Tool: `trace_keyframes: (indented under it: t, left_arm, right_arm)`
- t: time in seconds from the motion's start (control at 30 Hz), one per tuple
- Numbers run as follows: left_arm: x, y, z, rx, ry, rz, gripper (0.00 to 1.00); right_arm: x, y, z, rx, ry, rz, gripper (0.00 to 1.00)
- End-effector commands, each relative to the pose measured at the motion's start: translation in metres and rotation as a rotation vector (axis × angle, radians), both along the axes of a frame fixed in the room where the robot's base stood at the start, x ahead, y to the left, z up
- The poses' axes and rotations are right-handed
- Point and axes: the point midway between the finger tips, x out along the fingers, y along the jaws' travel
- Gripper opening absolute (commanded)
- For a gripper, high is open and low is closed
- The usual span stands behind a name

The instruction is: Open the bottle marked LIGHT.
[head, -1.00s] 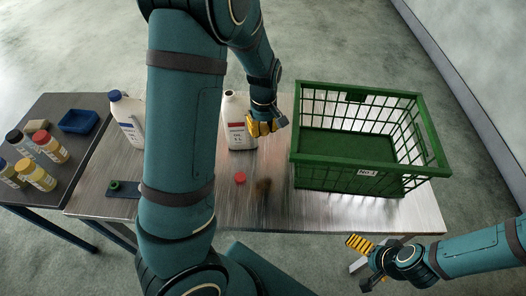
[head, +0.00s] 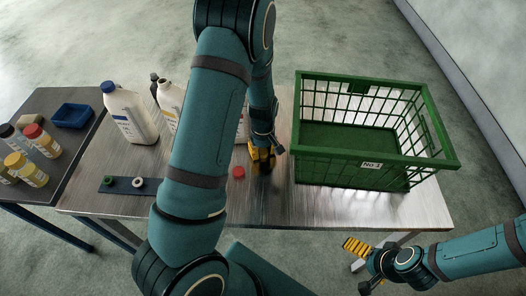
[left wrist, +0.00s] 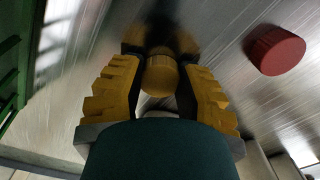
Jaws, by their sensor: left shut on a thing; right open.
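Three white jugs stand on the metal table: one with a blue cap (head: 127,112), one with a yellowish label and a bare, uncapped neck (head: 172,100), and a red-labelled one (head: 241,130) mostly hidden behind my left arm. I cannot read which is marked LIGHT. My left gripper (head: 261,160) is low over the table, right of a loose red cap (head: 239,172). In the left wrist view its fingers are shut on a small yellow cap-like piece (left wrist: 160,76); the red cap (left wrist: 276,51) lies apart from it. My right gripper (head: 362,253) is open and empty, off the table's front edge.
A green crate (head: 372,168) stands on the right of the table. A dark strip (head: 121,186) with a green and a white ring lies front left. A side table at left holds small bottles (head: 33,170) and a blue tray (head: 72,116). Bare tabletop lies in front.

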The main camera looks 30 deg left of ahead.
Motion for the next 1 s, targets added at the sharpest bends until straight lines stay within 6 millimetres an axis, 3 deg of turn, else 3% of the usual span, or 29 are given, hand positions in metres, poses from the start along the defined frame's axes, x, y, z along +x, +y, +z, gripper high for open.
trace_keyframes:
  t: [0.3,0.33,0.4,0.77,1.0]
  left_arm:
    - [0.0,0.0,-0.002,-0.001,-0.001,0.0,0.0]
    - [0.0,0.0,-0.003,-0.001,-0.001,0.0,0.39]
    - [0.0,0.0,-0.002,-0.001,-0.001,0.0,0.6]
    - [0.0,0.0,0.001,0.0,-0.001,0.0,0.6]
    - [0.002,0.0,0.036,0.0,-0.006,-0.002,0.6]
  right_arm:
    - [-0.001,0.0,-0.002,0.0,0.002,0.001,1.0]
    - [-0.001,0.0,-0.002,0.0,0.002,0.001,1.0]
    - [-0.001,0.0,-0.001,0.0,0.002,0.001,1.0]
    - [0.0,0.0,0.001,0.0,0.001,0.0,1.0]
    - [0.002,0.0,0.01,-0.001,-0.005,-0.004,1.0]
